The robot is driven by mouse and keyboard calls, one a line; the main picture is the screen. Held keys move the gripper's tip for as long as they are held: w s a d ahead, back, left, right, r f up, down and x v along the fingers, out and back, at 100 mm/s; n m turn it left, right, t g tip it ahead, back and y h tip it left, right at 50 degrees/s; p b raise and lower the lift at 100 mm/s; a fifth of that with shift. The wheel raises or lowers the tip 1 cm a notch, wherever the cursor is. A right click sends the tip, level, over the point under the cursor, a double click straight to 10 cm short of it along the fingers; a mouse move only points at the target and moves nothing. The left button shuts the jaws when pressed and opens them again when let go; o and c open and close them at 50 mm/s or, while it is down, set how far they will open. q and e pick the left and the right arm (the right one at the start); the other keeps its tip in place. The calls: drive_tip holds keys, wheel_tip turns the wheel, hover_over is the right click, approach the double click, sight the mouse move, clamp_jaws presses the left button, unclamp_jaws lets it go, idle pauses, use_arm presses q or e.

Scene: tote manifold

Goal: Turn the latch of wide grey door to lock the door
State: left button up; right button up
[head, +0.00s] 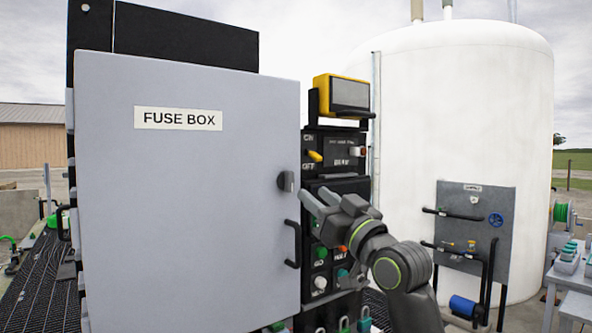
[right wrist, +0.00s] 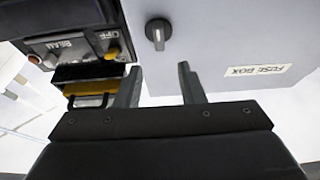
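The wide grey door (head: 190,230) is labelled FUSE BOX and appears closed in the head view. Its latch (head: 286,181) is a small dark knob near the right edge, above a black handle (head: 293,244). In the right wrist view the latch (right wrist: 157,32) shows as a dark knob on the grey door (right wrist: 225,35), with its pointer along the picture's vertical. My right gripper (head: 312,203) is just right of and slightly below the latch, apart from it. In the wrist view its two fingers (right wrist: 160,82) are spread with nothing between them. My left gripper is not in view.
Right of the door is a black control panel (head: 335,190) with coloured switches and buttons. A yellow device (head: 342,96) sits on top of it. A white tank (head: 465,120) with a grey pipe panel (head: 475,215) stands behind on the right.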

sight(292, 176)
drive_tip(key=p+x, duration=0.3)
drive_tip(key=x, duration=0.5)
clamp_jaws()
